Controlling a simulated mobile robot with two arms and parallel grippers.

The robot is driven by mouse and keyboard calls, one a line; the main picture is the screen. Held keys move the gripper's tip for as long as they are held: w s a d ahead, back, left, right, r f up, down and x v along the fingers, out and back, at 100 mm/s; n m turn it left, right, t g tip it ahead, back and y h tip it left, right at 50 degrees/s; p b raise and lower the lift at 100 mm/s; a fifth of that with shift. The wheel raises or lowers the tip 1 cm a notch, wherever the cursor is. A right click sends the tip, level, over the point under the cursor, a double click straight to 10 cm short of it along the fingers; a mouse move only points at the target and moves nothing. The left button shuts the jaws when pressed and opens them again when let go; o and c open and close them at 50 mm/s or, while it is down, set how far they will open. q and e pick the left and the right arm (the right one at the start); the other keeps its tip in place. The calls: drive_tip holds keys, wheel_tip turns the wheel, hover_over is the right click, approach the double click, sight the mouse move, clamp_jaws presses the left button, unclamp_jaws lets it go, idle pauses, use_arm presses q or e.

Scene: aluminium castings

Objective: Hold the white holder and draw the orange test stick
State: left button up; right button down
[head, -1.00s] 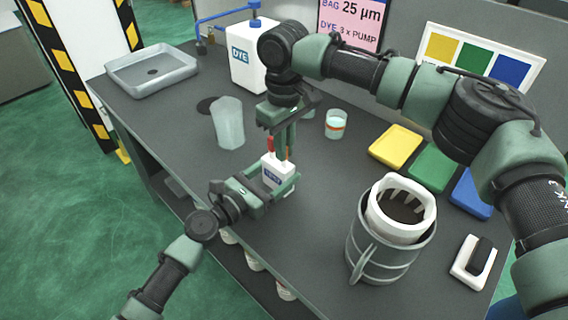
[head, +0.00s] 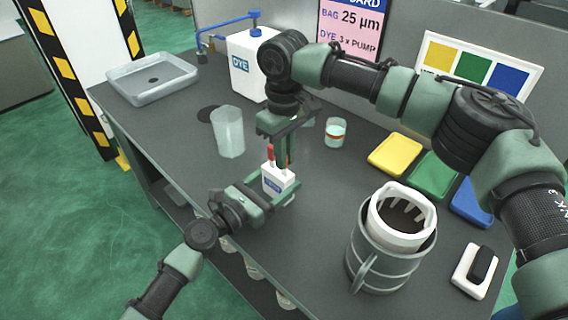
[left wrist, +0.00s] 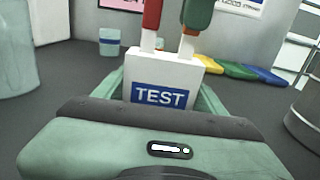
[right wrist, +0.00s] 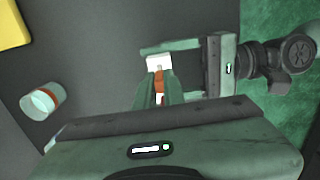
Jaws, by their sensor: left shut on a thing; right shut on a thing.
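The white holder (head: 275,182) with its blue TEST label is upright in the jaws of my left gripper (head: 268,194), over the table's front part. It fills the middle of the left wrist view (left wrist: 160,95). A red stick (left wrist: 152,14) stands in its left slot. The orange test stick (right wrist: 159,82) is in the right slot, its pale lower part (left wrist: 187,46) showing above the holder. My right gripper (head: 283,142) points down from above and is shut on the orange stick. Its fingers hide most of the stick's upper part.
A frosted beaker (head: 228,134) stands left of the grippers and a small cup (head: 335,134) behind them. A metal bucket (head: 376,262) with a white toothed ring stands at right. Yellow (head: 394,154), green and blue pads lie behind it. A white DYE container (head: 246,66) is at back.

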wheel_tip(320, 180, up, 10)
idle(0.4)
use_arm(q)
drive_tip(key=o, duration=1.4)
drive_tip(key=shift+o, duration=0.2)
